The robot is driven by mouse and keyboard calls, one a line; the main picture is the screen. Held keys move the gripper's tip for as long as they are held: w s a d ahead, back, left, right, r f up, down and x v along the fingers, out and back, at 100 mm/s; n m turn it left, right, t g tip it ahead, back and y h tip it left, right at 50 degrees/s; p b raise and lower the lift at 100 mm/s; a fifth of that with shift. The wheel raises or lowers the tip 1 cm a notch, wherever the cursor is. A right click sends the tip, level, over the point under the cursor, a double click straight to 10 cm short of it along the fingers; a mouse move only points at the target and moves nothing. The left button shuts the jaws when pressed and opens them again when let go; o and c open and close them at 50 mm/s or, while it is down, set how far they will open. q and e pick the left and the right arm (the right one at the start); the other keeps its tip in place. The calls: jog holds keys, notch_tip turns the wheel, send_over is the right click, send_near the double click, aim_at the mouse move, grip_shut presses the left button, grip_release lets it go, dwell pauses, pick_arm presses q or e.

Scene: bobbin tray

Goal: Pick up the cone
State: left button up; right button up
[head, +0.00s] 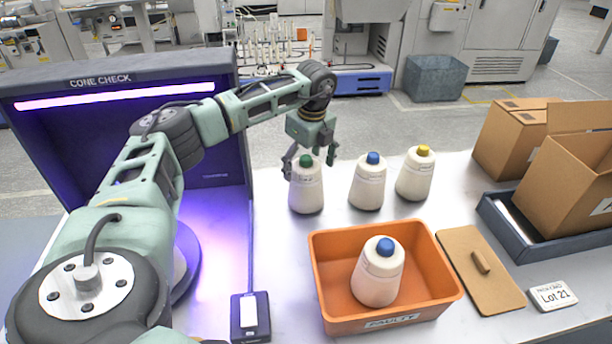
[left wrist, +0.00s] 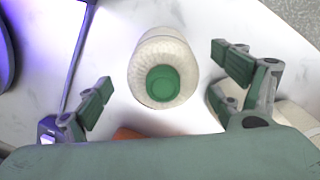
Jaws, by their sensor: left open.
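A white yarn cone with a green top (head: 306,185) stands upright on the table at the left of a row. Two more white cones stand to its right, one with a blue top (head: 368,184) and one with a yellow top (head: 414,176). My left gripper (head: 311,165) is open directly above the green-topped cone. In the left wrist view the green-topped cone (left wrist: 163,72) shows from above, between and a little beyond the open fingers, with nothing held. Another blue-topped cone (head: 378,274) stands in an orange bin. My right gripper is not in view.
The orange bin (head: 330,311) labelled FAULTY stands in front of the row. A brown lid-like board (head: 478,275), a Lot 21 sign (head: 553,294) and cardboard boxes (head: 515,140) are at the right. The Cone Check booth (head: 225,130) is at the left, with a small dark device (head: 250,317) in front.

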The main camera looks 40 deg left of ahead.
pick_arm(q)
jog(key=shift+a+f, duration=0.2)
jog(key=shift+f, duration=0.8)
jog(key=shift+w+f, duration=0.1)
jog(key=shift+f, duration=0.05)
jog(key=shift+c, duration=0.9)
jog(key=c, duration=1.8)
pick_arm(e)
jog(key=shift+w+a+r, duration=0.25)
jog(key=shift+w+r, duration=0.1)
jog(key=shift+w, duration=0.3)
